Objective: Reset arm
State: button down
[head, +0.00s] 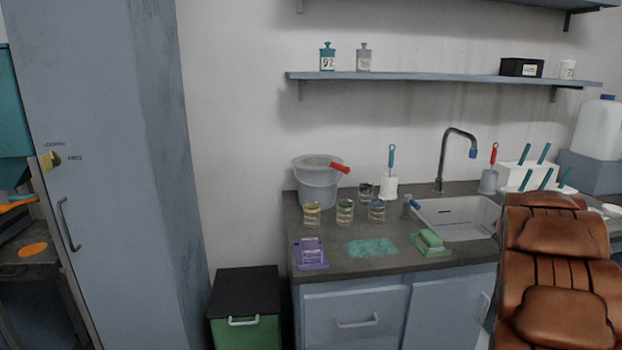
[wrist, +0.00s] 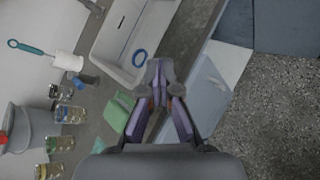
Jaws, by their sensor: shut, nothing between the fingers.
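My gripper (wrist: 157,96) shows in the wrist view, pointing down above the counter's front edge near the sink. Its fingers are shut with nothing between them. My gripper does not show in the head view.
A sink (head: 460,218) with a faucet (head: 443,160) is set in the counter. A brown padded chair (head: 556,270) stands at the front right. A tall grey cabinet (head: 100,150) and a black-lidded green bin (head: 245,300) stand left. A shelf (head: 440,78) hangs above.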

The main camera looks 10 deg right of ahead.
jog(key=s+a+f+m+g+y, duration=0.35)
jog(key=s+a+m, duration=0.35)
jog(key=s+a, duration=0.8)
jog(key=s+a+f+m+g+y, duration=0.25)
jog(key=s+a+m+g, duration=0.3)
jog(key=s+a, duration=1)
jog(key=s+a+f+m+g+y, duration=0.3)
jog(key=s+a+m, duration=0.6)
jog(key=a, duration=1.1)
notch_tip(320, 180, up, 15)
jog(key=n+p, duration=0.1)
jog(key=p, duration=1.3)
jog(key=shift+s+a+f+t+h+p, duration=0.15)
jog(key=shift+a+f+t+h+p, duration=0.05)
jog(key=shift+a+t+h+p, duration=0.2)
jog(key=shift+a, duration=0.15)
